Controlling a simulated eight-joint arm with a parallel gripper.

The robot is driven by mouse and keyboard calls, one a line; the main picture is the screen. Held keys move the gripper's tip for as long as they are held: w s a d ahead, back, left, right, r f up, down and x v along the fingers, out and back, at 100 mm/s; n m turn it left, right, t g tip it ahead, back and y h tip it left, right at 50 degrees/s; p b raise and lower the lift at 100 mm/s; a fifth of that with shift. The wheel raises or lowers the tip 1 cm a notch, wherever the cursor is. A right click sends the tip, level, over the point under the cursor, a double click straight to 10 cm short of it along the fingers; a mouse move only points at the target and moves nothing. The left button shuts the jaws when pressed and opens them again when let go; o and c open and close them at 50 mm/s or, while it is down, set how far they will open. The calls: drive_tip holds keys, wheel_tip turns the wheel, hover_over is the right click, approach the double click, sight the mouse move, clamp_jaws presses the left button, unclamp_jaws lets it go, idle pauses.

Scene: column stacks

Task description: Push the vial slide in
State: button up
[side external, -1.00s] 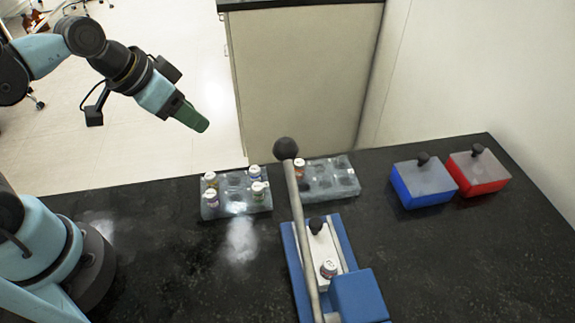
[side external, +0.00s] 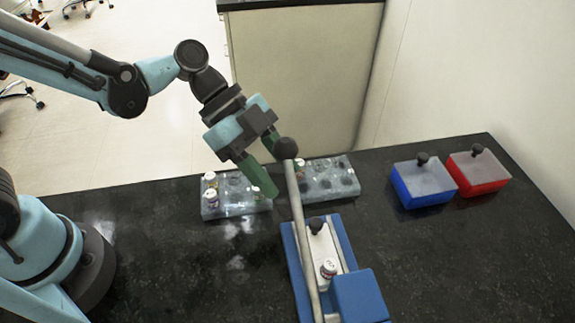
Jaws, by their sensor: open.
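A blue device (side external: 360,298) stands at the front middle of the black table. Its white slide (side external: 322,246) has a black knob (side external: 316,225) at the far end. A white-capped vial (side external: 328,268) stands upright on the slide near the blue block. A grey lever with a black ball (side external: 285,148) rises beside the slide and partly covers its left side. My gripper (side external: 268,178) has green fingers, apart and empty as far as I can see.
A clear rack with vials (side external: 212,213) is at the left, partly behind my fingers. A second rack (side external: 330,184) stands behind the lever. A blue box (side external: 424,186) and a red box (side external: 479,173) with knobs are at the right. The right front table is clear.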

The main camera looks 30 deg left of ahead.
sight(315, 222)
drive_tip(key=x, duration=0.9)
drive_tip(key=shift+d+f, duration=0.15)
clamp_jaws()
